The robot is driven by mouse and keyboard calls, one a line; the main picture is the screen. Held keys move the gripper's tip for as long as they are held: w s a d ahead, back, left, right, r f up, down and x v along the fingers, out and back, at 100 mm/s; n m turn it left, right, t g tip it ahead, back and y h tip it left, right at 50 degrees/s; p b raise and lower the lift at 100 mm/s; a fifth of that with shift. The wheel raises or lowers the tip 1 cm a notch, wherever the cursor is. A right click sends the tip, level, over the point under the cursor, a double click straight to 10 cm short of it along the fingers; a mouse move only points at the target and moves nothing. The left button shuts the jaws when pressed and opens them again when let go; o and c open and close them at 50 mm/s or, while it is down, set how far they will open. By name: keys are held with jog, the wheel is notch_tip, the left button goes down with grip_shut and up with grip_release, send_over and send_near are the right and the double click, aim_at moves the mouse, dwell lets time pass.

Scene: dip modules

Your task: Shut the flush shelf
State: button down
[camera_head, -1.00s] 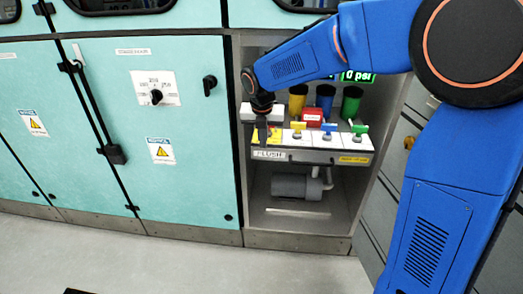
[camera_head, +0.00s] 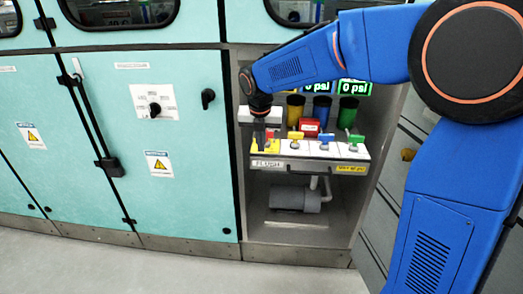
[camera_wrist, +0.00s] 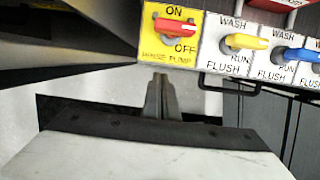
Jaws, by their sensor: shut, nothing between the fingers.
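The flush shelf (camera_head: 313,170) is a white pull-out panel low in the open grey cabinet bay, with a FLUSH label on its front. It stands out towards me. On its top are a yellow pump plate (camera_wrist: 184,50) with a red ON/OFF lever and several white plates with coloured levers. A black bar handle (camera_wrist: 230,87) runs along its front. My gripper (camera_head: 260,145) is at the shelf's left end. In the wrist view my shut, empty fingers (camera_wrist: 160,80) point at the front edge just below the yellow plate. I cannot tell whether they touch it.
Yellow, blue and green cups (camera_head: 321,108) stand behind the levers, with a red box (camera_head: 309,127) in front. Green psi displays (camera_head: 354,87) are above. A grey pump (camera_head: 295,198) sits below the shelf. Closed teal doors (camera_head: 150,140) are to the left; grey drawers flank the right.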

aim_at(294, 139)
jog(key=s+d+r+m+t+y, duration=0.4)
jog(key=s+d+m, duration=0.8)
jog(key=m, duration=0.7)
jog(key=w+f, duration=0.2)
jog(key=w, duration=0.1)
jog(key=w+f, duration=0.2)
jog(key=f, duration=0.1)
jog(key=w+a+f, duration=0.1)
jog(key=w+f, duration=0.1)
jog(key=w, duration=0.1)
jog(key=shift+w+a+f, duration=0.1)
jog(key=shift+w+f, duration=0.2)
jog(key=shift+f, duration=0.05)
jog(key=shift+w, duration=0.65)
jog(key=w, duration=0.3)
jog(key=w+d, duration=0.1)
jog(key=w, duration=0.2)
jog(key=w+d, duration=0.1)
jog(key=w, duration=0.2)
jog(key=shift+w, duration=0.1)
jog(key=shift+w+d+r, duration=0.1)
jog(key=shift+w, duration=0.1)
